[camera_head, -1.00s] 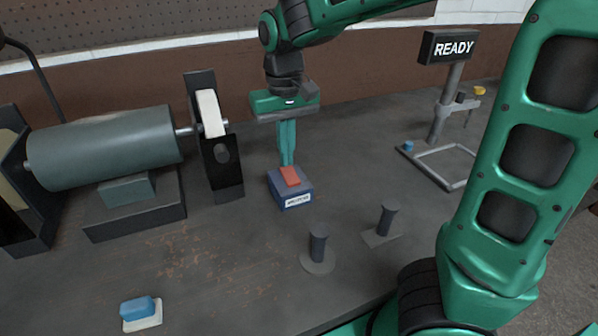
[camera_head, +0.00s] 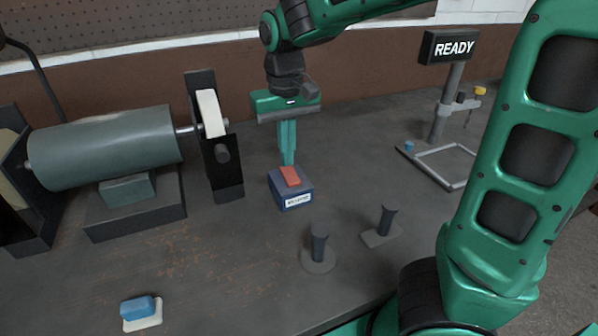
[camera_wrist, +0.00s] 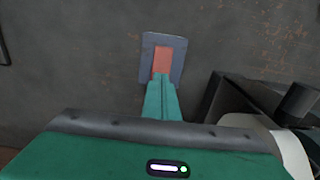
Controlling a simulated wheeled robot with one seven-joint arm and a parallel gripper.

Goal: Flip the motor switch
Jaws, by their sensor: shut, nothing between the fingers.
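The motor switch is a blue box (camera_head: 293,200) with a red rocker (camera_head: 290,176) on top and a white label on its front. It stands on the bench, right of the motor (camera_head: 105,147). My gripper (camera_head: 288,162) is shut and empty, pointing down, with its fingertips at the far end of the red rocker. In the wrist view the switch box (camera_wrist: 177,75) and its red rocker (camera_wrist: 163,60) lie just beyond the fingertips (camera_wrist: 161,78). I cannot tell whether the tips touch the rocker.
A dark upright housing with a pale wheel (camera_head: 211,113) stands left of my gripper. Two dark posts (camera_head: 319,243) (camera_head: 387,219) stand in front of the switch. A READY sign (camera_head: 449,48) stands back right. A blue block (camera_head: 137,307) lies front left.

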